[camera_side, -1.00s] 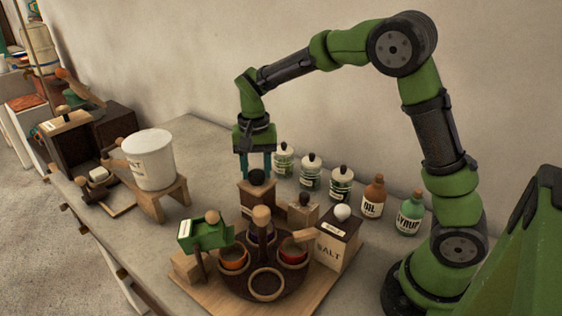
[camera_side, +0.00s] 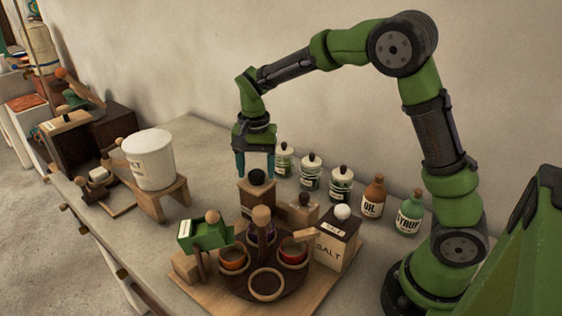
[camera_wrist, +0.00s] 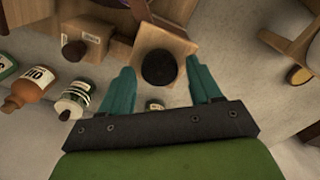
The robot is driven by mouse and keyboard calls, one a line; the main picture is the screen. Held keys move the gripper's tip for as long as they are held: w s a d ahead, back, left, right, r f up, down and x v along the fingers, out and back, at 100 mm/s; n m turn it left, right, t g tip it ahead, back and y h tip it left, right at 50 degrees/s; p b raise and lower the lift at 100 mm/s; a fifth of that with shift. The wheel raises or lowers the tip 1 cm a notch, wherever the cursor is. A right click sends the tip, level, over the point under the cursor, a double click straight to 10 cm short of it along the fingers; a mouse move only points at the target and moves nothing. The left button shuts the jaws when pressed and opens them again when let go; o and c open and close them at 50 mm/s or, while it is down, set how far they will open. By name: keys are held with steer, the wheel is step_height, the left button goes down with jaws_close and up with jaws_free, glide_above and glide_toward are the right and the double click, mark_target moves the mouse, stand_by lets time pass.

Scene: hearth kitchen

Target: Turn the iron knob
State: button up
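The iron knob (camera_side: 256,177) is a round black ball on top of a wooden box (camera_side: 257,200). In the wrist view the black knob (camera_wrist: 159,68) lies in the middle of the pale square top, between the two teal fingers. My gripper (camera_side: 255,171) points down over the knob and is open, with a finger on either side and visible gaps to the knob in the wrist view (camera_wrist: 162,70). Whether the fingertips are level with the knob or just above it I cannot tell. How far the knob is turned does not show.
A round dark turntable with cups (camera_side: 265,280) stands in front of the box. A salt box (camera_side: 336,243) and a small box with a dark knob (camera_side: 302,210) are to the right. Jars (camera_side: 311,172) and bottles (camera_side: 373,197) line the wall. A white pot (camera_side: 150,160) stands left.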

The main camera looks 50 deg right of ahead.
mark_target(256, 171)
steer(key=shift+o, duration=0.2)
step_height(256, 171, up, 17)
stand_by(0.6)
steer(key=shift+f, duration=0.1)
steer(key=s+a+f+n+t+y, duration=0.1)
steer(key=s+f+n+t, duration=0.2)
steer(key=s, duration=0.7)
steer(key=s+a+f+n+t+y, duration=0.1)
steer(key=s+n+t, duration=0.3)
steer(key=s, duration=0.5)
steer(key=shift+s+a+f, duration=0.3)
steer(key=shift+s+f, duration=0.05)
steer(key=shift+f, duration=0.55)
steer(key=shift+o, duration=0.5)
